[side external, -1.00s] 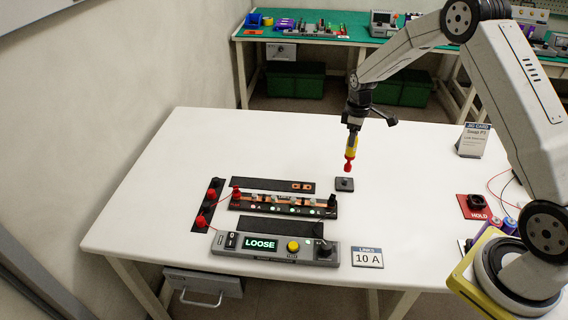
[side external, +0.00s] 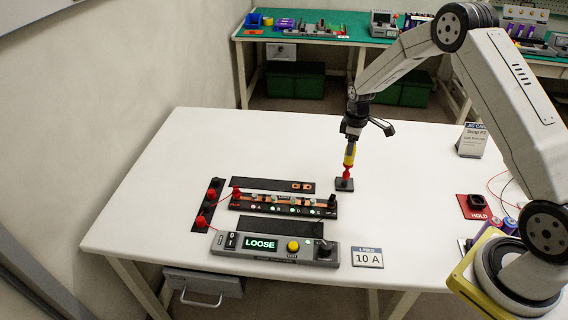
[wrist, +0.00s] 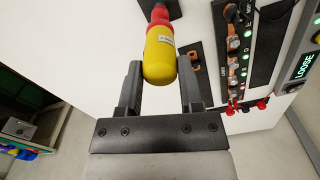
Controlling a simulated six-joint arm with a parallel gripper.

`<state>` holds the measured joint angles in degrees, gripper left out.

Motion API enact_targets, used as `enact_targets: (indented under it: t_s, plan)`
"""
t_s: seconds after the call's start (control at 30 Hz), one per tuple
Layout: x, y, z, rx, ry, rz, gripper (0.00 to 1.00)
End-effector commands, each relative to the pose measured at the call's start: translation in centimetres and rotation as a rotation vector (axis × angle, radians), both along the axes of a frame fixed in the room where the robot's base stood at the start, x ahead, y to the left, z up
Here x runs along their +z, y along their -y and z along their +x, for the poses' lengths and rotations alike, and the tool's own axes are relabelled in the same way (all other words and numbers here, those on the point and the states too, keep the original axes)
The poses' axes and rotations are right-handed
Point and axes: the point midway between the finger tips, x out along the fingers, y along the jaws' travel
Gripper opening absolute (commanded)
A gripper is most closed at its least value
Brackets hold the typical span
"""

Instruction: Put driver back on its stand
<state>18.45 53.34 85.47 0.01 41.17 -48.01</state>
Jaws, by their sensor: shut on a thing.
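The driver (side external: 349,157) has a yellow handle and a red lower end, and is upright. My gripper (side external: 350,142) is shut on its yellow handle. In the wrist view the driver (wrist: 160,50) sits between the two dark fingers of my gripper (wrist: 160,84). The stand (side external: 344,186) is a small dark square block on the white table. The driver's red end is at the top of the stand; I cannot tell how far it is seated. Part of the stand (wrist: 172,8) shows at the top edge of the wrist view.
To the left lie the busbar strip (side external: 285,206), a black tray with copper links (side external: 272,185) and a tester (side external: 275,246) reading LOOSE. A red HOLD pad (side external: 474,207) and a 10 A card (side external: 367,258) are at the right and front.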

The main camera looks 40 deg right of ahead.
Motion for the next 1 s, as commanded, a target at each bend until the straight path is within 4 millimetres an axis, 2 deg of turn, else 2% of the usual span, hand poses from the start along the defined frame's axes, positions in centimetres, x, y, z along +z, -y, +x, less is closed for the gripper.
enact_targets:
  t_s: [0.53, 1.0]
  plan:
    - [-1.8, 0.0, 0.0, 0.000, 0.000, 0.000, 0.00]
    - [-1.9, 0.0, 0.0, 0.000, 0.000, 0.000, 0.00]
